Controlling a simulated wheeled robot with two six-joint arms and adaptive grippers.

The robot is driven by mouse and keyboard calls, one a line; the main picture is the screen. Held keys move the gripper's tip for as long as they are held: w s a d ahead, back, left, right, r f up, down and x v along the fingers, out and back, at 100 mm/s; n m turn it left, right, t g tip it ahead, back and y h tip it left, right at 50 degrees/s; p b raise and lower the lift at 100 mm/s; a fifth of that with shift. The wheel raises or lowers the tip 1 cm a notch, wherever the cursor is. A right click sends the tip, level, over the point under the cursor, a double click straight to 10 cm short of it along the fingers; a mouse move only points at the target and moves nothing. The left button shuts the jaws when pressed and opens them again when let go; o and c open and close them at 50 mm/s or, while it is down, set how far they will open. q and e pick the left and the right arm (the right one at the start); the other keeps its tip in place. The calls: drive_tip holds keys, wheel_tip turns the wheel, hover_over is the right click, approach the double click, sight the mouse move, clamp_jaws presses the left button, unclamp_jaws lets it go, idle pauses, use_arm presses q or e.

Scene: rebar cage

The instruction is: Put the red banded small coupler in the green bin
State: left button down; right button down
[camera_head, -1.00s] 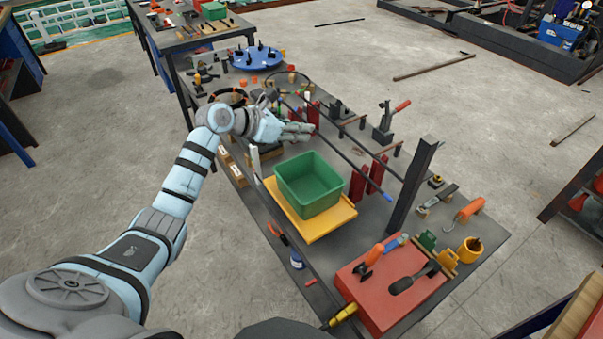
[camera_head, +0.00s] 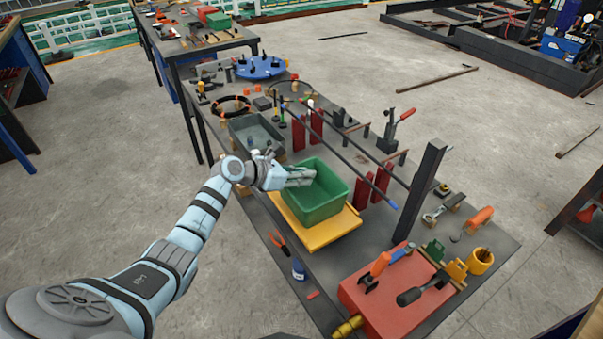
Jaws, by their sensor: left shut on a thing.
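The green bin (camera_head: 322,212) stands on a yellow board (camera_head: 323,238) on the dark workbench. I cannot pick out the red banded small coupler in this view. My right gripper is not in view.
A grey tray (camera_head: 233,131) lies behind the bin. Red upright blocks (camera_head: 366,190) and long bars stand to its right, with a dark post (camera_head: 418,195) beyond. A red box (camera_head: 388,308) with tools sits at the near right end.

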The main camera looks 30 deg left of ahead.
use_arm(q)
drive_tip(key=shift+f, duration=0.3)
drive_tip(key=c, duration=1.6)
unclamp_jaws()
drive_tip(key=shift+o, duration=0.2)
drive_tip(key=shift+r, duration=0.15)
drive_tip(key=p+v, duration=0.2)
drive_tip(key=v, duration=1)
drive_tip(key=shift+r, duration=0.45)
